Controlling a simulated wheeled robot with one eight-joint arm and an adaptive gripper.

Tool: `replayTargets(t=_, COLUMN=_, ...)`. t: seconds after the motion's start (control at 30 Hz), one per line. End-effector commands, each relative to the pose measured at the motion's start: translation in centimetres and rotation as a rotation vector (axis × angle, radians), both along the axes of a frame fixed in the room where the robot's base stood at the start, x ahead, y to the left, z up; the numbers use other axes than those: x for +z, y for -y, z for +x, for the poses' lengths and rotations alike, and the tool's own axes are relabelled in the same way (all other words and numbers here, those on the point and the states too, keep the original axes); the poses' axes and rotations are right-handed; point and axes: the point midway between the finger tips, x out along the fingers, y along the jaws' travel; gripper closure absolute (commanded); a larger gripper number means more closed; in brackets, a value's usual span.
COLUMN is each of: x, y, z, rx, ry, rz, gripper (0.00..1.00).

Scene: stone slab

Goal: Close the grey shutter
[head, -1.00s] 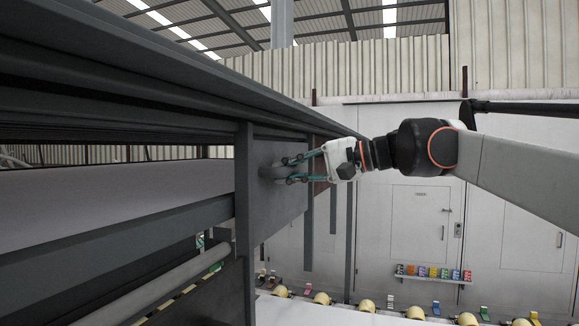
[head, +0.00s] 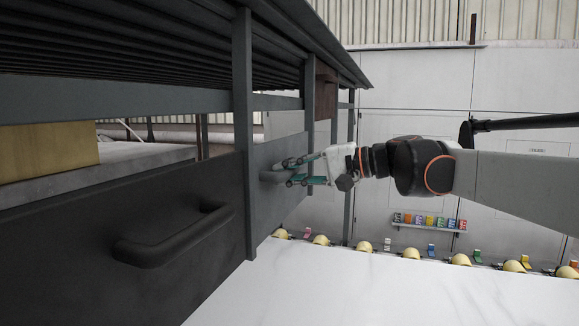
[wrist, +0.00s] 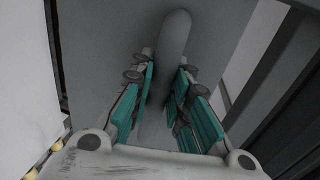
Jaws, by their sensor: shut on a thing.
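The grey shutter (head: 283,196) is a flat grey panel with a rounded grey handle (head: 270,177), set between upright posts on the right part of the long dark frame. A gap shows above its upper edge. My gripper (head: 292,172) reaches in from the right, roughly level, with its teal fingers shut around the handle. In the wrist view the fingers (wrist: 169,95) lie on either side of the pale handle (wrist: 175,35), with the grey panel (wrist: 110,30) behind. The fingers hide part of the handle.
A black shutter with its own black handle (head: 175,236) is at the left front. Dark posts (head: 244,130) and beams frame the opening. A yellow block (head: 50,150) sits inside at left. A pale slab (head: 330,285) lies below. Yellow hats (head: 411,253) line the wall's base.

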Motion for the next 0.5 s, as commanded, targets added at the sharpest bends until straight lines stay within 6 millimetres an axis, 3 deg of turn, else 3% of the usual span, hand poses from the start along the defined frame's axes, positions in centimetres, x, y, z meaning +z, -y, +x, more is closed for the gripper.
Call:
replayTargets(t=0.37, x=-0.75, y=0.07, z=-0.1, rx=0.001, ry=-0.002, rz=-0.011, gripper=1.0)
replayTargets(t=0.4, x=-0.76, y=0.07, z=-0.11, rx=0.001, ry=-0.002, rz=-0.011, gripper=0.75)
replayTargets(t=0.47, x=-0.74, y=0.06, z=-0.1, rx=0.001, ry=-0.002, rz=-0.011, gripper=0.63)
replayTargets(t=0.5, x=-0.71, y=0.05, z=-0.09, rx=0.001, ry=-0.002, rz=-0.01, gripper=0.63)
